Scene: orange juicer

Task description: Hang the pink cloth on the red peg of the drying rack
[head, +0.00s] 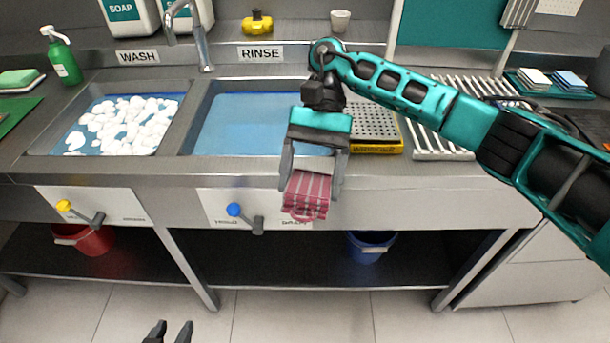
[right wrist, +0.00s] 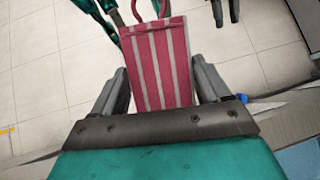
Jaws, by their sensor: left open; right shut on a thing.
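The pink cloth (head: 307,195) is dark pink with pale stripes and has a loop at its lower end. My right gripper (head: 312,183) is shut on it, and the cloth hangs in front of the sink counter's front edge. In the right wrist view the cloth (right wrist: 160,62) stands out between the two fingers, its loop at the far end. My left gripper (head: 169,333) is open and empty at the bottom of the head view, low over the floor. I see no red peg in either view.
A wash basin (head: 185,120) with suds and a rinse basin (head: 205,130) lie behind. A red bucket (head: 88,242) and a blue bucket (head: 370,250) stand below. The front floor is clear.

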